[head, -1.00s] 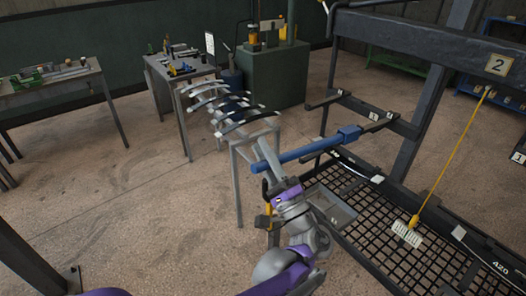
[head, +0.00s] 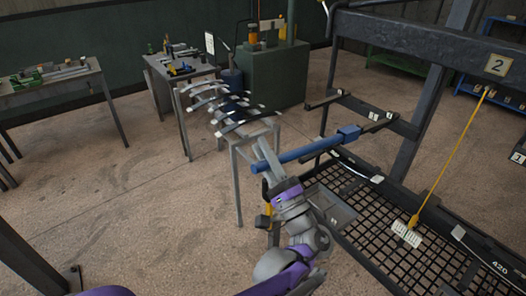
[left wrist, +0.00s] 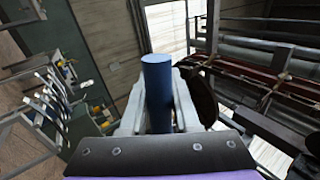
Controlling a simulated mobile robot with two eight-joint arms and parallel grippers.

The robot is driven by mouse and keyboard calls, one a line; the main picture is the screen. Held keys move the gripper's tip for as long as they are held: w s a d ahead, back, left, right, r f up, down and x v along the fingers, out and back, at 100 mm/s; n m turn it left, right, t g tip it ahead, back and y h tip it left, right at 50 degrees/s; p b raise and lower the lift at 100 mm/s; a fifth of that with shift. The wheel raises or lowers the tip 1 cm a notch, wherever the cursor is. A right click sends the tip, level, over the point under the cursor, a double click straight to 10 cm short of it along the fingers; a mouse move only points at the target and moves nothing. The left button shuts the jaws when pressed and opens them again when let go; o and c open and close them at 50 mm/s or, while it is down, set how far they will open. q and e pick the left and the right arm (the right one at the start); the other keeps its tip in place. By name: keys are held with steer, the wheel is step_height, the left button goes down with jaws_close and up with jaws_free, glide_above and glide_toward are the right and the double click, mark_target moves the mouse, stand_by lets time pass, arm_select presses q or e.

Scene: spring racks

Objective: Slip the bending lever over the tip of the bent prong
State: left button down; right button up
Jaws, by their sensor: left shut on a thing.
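The bending lever is a long blue bar (head: 305,153) with a thicker blue block (head: 348,133) at its far right end. My left gripper (head: 267,158) is shut on it near its near left end and holds it above the grated rack base. In the left wrist view the blue bar (left wrist: 158,88) stands between the two pale fingers (left wrist: 157,112). A dark prong (head: 385,120) with white tags sticks out from the rack beside the block. The block appears close to its tip; whether they touch, and the prong's bend, I cannot tell. My right gripper is out of view.
The dark rack frame (head: 430,32) has another prong (head: 325,101) farther back and a yellow rod (head: 450,155) hanging at right. A stand (head: 250,138) with curved leaf springs is behind my left gripper.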

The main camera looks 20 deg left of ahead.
arm_select(q)
steer(key=w+d, duration=0.4)
steer(key=w, duration=0.1)
steer(key=shift+w+d+f, duration=0.2)
steer(key=shift+w+f, duration=0.1)
stand_by(2.7)
steer(key=c, duration=0.6)
jaws_free()
steer(key=shift+o, duration=0.2)
steer(key=shift+f, duration=0.15)
steer(key=b+v, duration=0.2)
steer(key=v, duration=0.8)
steer(key=shift+s+d+b, duration=0.25)
steer(key=shift+d+b, duration=0.05)
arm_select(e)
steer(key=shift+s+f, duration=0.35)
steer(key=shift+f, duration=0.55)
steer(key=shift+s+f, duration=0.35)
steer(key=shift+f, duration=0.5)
arm_select(q)
steer(key=shift+f, duration=0.1)
